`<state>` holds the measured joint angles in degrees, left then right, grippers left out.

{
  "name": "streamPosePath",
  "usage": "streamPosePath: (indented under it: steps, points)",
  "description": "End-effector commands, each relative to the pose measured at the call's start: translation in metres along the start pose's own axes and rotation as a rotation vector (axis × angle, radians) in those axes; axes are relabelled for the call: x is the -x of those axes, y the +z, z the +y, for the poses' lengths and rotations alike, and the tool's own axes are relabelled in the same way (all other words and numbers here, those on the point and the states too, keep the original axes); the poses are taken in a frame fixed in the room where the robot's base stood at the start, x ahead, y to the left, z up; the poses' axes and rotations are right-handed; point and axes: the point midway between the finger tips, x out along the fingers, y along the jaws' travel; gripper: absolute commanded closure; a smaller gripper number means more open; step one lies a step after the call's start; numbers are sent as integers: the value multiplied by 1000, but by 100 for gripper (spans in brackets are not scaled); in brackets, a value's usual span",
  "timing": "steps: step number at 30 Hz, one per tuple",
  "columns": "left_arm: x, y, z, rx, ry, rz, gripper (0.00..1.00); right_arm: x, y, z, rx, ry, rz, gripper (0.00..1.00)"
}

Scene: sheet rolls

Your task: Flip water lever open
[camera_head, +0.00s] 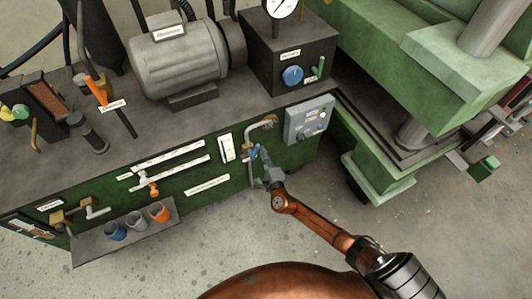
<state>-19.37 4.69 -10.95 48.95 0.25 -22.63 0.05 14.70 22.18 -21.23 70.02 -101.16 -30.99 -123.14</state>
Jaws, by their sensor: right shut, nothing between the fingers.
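A small blue lever (254,152) sits on a metal pipe (250,172) on the front of the green machine cabinet. I take it for the water lever, though no label on it is readable. My right gripper (265,163) is shut and empty. It is right beside the lever and pipe, just to the lower right of the lever. Whether the fingers touch the lever cannot be told at this size. My left gripper is not in view.
A grey control box (309,119) is mounted right of the pipe. An orange valve (153,188) and a shelf (92,250) with several cups are to the left. A grey motor (180,65) stands on top. The concrete floor in front is clear.

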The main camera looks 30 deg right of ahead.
Motion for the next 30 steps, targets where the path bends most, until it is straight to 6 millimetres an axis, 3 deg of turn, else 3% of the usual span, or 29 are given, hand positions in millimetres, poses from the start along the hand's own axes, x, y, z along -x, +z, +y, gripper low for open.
streamPosePath:
  steps: [7,18,30]
  points:
    - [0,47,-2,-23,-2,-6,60,1,13,-7,170,-27,-2,100]
    - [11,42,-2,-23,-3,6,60,3,21,-4,315,-44,-2,100]
    - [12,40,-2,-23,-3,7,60,3,22,-2,336,-46,-2,100]
